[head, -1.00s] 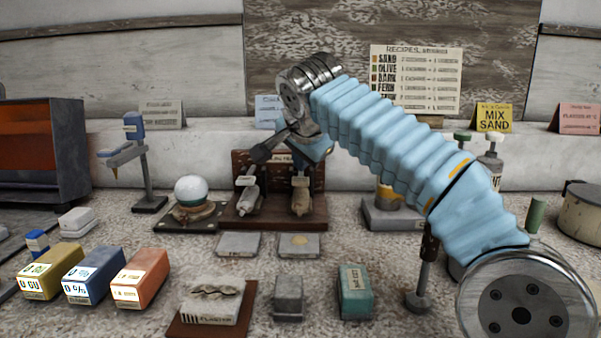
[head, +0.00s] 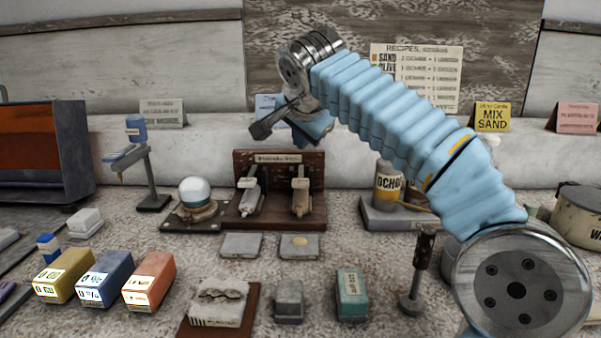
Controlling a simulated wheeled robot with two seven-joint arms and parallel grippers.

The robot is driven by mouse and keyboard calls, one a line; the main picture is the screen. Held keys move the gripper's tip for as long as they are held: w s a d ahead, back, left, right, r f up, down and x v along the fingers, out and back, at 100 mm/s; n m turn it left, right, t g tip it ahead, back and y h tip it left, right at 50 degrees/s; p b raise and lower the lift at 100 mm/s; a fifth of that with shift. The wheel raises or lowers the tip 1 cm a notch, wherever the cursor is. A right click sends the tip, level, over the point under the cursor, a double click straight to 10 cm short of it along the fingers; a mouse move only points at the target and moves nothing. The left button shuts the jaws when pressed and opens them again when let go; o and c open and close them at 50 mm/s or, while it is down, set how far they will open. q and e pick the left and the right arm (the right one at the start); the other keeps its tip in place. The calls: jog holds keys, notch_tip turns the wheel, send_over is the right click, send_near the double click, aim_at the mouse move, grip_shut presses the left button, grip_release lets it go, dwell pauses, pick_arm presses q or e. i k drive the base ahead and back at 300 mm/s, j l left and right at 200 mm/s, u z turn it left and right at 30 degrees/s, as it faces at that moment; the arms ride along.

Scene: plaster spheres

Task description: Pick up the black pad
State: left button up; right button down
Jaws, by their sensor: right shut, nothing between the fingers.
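I cannot tell for certain which thing is the black pad. A dark, flat square pad (head: 174,222) lies under the stand of a white sphere (head: 195,189), left of the middle. A dark grey block (head: 289,301) stands at the front middle, beside a teal block (head: 352,295). My right gripper (head: 262,127) is shut and empty. It hangs in the air above the wooden rack (head: 279,159), pointing left and down, apart from all of these. My left gripper is not in view.
Yellow (head: 66,272), blue (head: 107,276) and orange (head: 151,279) boxes stand at front left. A plaster tray (head: 220,303) and two grey tiles (head: 240,245) lie near the middle. An ochre bottle (head: 388,182) and a dark-handled tool (head: 421,265) stand on the right.

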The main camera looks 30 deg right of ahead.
aim_at(289, 299)
jog(key=k+j, duration=0.5)
jog(key=k, duration=0.2)
jog(key=k+j, duration=0.5)
jog(key=k, duration=0.15)
